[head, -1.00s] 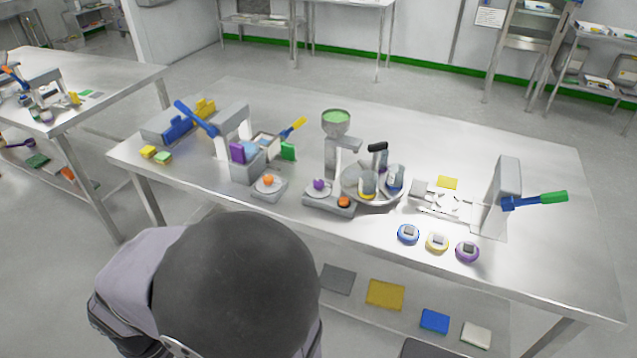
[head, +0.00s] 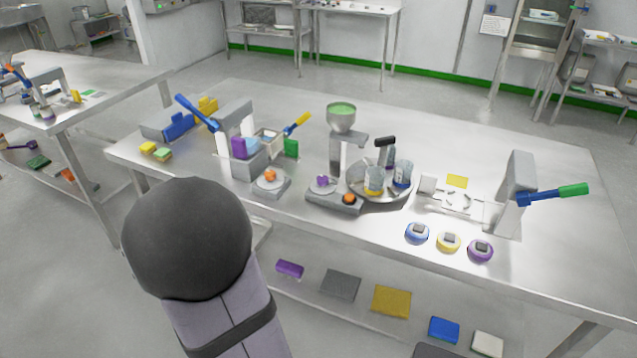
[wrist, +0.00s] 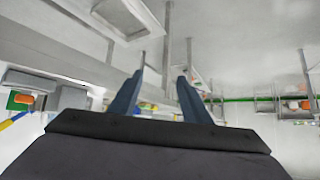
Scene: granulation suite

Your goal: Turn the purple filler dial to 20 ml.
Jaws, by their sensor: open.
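The purple filler dial (head: 322,182) sits on a pale round plate at the foot of the grey filler (head: 341,150), which has a green-filled hopper on top. An orange knob (head: 348,198) is just to its right on the same base. The dial's scale marks are too small to read. My gripper (wrist: 158,92) is open and empty in the wrist view, its two blue-grey fingers apart. The fingers do not show in the head view, where only my arm is seen, left of and nearer than the filler. The dial is not identifiable in the wrist view.
A round tray (head: 381,196) with beakers stands right of the filler. A press with an orange dial (head: 270,175) and blue lever is to the left. Several coloured round pieces lie at the front right, before a press with a green-handled lever (head: 572,190). The table's back is clear.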

